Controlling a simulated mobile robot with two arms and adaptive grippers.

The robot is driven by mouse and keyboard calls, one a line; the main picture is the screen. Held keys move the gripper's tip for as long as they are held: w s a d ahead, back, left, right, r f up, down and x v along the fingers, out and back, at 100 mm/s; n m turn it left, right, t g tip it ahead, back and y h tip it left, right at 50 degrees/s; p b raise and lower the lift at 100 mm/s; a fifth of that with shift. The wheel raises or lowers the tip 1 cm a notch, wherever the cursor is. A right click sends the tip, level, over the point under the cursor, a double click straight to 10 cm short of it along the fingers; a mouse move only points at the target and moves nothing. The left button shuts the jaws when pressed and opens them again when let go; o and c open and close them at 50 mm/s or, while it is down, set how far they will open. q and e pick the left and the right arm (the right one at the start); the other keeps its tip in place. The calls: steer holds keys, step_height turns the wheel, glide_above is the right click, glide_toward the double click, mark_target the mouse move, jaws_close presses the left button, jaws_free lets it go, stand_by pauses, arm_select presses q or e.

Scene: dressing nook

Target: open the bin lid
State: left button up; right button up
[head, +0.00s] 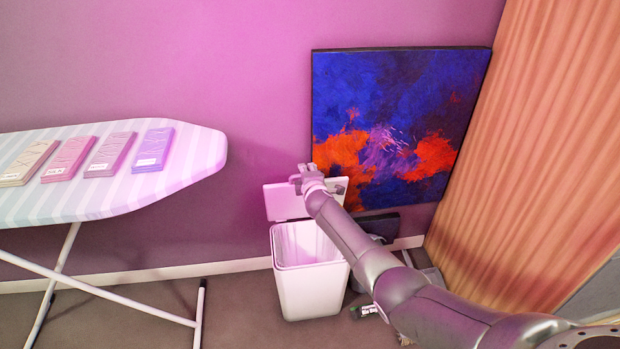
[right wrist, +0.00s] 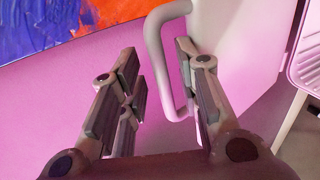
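The white bin (head: 312,290) stands on the floor against the pink wall, its top open and its pale liner showing. Its lid (head: 284,203) stands raised at the back of the opening. The lid also fills the upper right of the right wrist view (right wrist: 240,45). My right gripper (head: 306,176) is at the raised lid and hides part of it. In the right wrist view its fingers (right wrist: 165,95) are apart, with the lid's bar handle (right wrist: 158,50) between them, close to the right finger. My left gripper is not in view.
An ironing board (head: 105,200) with several flat packets stands at the left. A blue and orange painting (head: 400,110) leans on the wall behind my right arm. A curtain (head: 540,150) hangs at the right. A small dark and green item (head: 364,311) lies beside the bin.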

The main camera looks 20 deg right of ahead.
steer(key=v, duration=1.2)
stand_by(0.3)
steer(key=shift+w+r, duration=0.1)
